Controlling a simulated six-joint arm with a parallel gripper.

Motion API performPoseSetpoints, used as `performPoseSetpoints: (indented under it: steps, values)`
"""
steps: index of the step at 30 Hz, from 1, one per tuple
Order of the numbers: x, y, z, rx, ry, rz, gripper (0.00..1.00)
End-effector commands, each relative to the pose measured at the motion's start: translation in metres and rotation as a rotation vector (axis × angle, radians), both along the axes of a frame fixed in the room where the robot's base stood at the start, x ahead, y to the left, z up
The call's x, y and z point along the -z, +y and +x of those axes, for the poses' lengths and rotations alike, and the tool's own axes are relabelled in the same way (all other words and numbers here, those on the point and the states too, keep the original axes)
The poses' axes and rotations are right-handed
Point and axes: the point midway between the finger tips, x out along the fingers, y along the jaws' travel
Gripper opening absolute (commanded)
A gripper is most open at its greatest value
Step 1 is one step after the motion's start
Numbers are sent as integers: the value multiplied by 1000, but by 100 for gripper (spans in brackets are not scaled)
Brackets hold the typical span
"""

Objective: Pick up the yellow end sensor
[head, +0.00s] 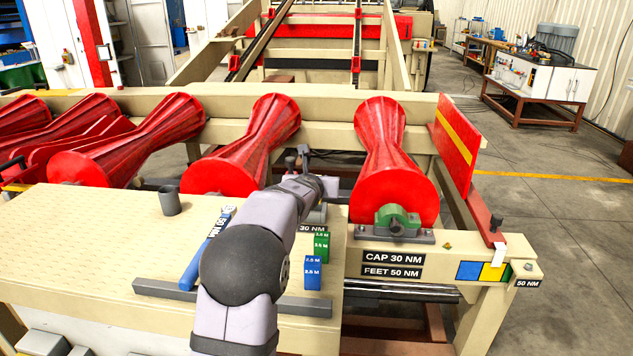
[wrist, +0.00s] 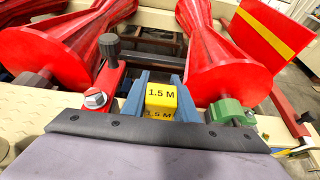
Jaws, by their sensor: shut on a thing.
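The yellow end sensor (wrist: 161,100) is a small block marked "1.5 M". In the wrist view it sits between the two blue-grey fingers of my gripper (wrist: 160,88), which is shut on it. In the head view my gripper (head: 312,184) is past the far edge of the pale table, between two red rollers; my arm hides the sensor there. I cannot tell whether the sensor touches anything beneath it.
Green (head: 321,246) and blue (head: 312,273) blocks stand on the table (head: 110,225), right of my arm. A blue torque tool (head: 205,252) and a grey cup (head: 170,201) are left. Red rollers (head: 395,180) flank my gripper. A red lever (wrist: 104,90) is close left in the wrist view.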

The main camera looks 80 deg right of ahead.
Motion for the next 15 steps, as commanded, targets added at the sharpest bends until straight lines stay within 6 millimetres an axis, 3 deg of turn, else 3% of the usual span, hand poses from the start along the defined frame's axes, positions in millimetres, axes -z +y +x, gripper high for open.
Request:
performPoseSetpoints:
  steps: [1,15]
  values:
    - [-17,0,0,0,0,-2,2]
    - [-104,0,0,0,0,-1,2]
